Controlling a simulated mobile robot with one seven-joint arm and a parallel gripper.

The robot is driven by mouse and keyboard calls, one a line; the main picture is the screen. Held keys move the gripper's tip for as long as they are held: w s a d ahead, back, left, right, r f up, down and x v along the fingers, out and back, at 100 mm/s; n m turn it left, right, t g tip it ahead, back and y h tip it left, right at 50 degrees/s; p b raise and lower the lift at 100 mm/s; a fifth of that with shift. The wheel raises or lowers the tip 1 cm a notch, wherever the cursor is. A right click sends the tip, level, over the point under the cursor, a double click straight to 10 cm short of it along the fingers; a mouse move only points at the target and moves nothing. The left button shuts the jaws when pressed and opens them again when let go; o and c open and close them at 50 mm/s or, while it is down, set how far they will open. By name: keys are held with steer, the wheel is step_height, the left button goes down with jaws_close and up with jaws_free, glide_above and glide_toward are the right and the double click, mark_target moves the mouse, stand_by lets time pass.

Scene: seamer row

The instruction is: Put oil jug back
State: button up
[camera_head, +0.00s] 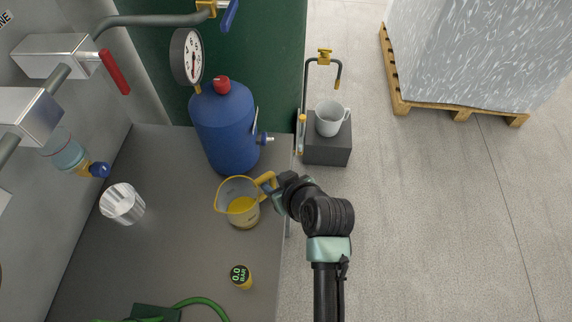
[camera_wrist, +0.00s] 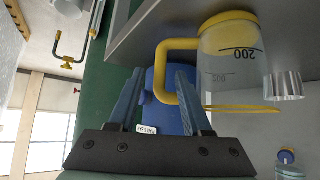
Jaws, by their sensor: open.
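The oil jug (camera_head: 242,210) is a clear measuring jug with a yellow rim, a yellow handle and yellow oil inside. It appears to stand upright on the grey bench, in front of the blue tank. My gripper (camera_head: 272,186) is at the jug's handle, on its right side. In the wrist view the handle (camera_wrist: 166,72) lies between the two open fingers of my gripper (camera_wrist: 160,78), and the jug body (camera_wrist: 228,62) is beyond them. I cannot tell whether a finger touches the handle.
A blue tank (camera_head: 225,130) with a gauge (camera_head: 188,56) stands behind the jug. A white mug (camera_head: 330,117) sits on a dark block (camera_head: 328,153).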

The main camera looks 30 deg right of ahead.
steer(key=v, duration=0.6)
steer(key=shift+s+r, duration=0.2)
steer(key=shift+s, duration=0.1)
steer(key=shift+w, duration=0.1)
steer(key=w+a+r+t+h, duration=0.15)
steer(key=w+r+t, duration=0.3)
steer(key=r, duration=0.85)
steer(key=w+a+r+t, duration=0.3)
steer(key=w+r, duration=0.3)
steer(key=r, duration=0.8)
steer(key=s+a+r+t, duration=0.3)
steer(key=r, duration=0.7)
steer(key=s+a+r+t+y, duration=0.1)
steer(key=s+a+r+t, duration=0.3)
steer(key=r, duration=0.6)
steer(key=s+a+r+t, duration=0.3)
steer(key=s+a+r, duration=0.1)
steer(key=r, duration=0.6)
steer(key=shift+t, duration=0.35)
steer(key=shift+s+r+y, duration=0.1)
steer(key=shift+s+y, duration=0.05)
steer(key=shift+y, duration=0.1)
